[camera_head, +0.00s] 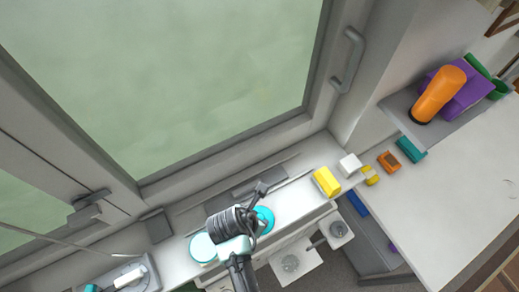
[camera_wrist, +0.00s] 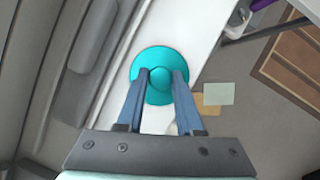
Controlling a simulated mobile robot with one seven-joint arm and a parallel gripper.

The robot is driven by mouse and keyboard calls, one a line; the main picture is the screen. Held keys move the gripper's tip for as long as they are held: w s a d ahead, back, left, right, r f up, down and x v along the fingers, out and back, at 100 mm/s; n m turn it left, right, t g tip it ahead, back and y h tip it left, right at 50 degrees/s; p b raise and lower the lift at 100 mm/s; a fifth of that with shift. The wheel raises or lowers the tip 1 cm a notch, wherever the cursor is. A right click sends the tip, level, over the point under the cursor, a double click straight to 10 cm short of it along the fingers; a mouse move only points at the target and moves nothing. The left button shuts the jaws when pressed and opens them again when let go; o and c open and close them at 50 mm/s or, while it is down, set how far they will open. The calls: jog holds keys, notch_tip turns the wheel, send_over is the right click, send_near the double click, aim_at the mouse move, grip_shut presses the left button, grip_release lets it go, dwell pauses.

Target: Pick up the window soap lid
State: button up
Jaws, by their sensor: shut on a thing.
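The window soap lid (camera_wrist: 158,55) is a teal round disc with a small raised knob in its middle. In the wrist view my gripper (camera_wrist: 160,74) has its two blue fingers on either side of the knob, shut on it. In the head view the lid (camera_head: 266,219) shows partly beside my dark wrist, over the white sill; my arm hides the rest of it. I cannot tell whether the lid touches the sill. A round white-topped container with a teal edge (camera_head: 203,248) stands on the sill left of my wrist.
The window (camera_head: 170,80) rises behind the sill. A yellow block (camera_head: 327,181) and a white block (camera_head: 350,164) sit to the right on the sill. The white tabletop (camera_head: 440,210) at right has free room.

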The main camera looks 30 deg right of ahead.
grip_shut()
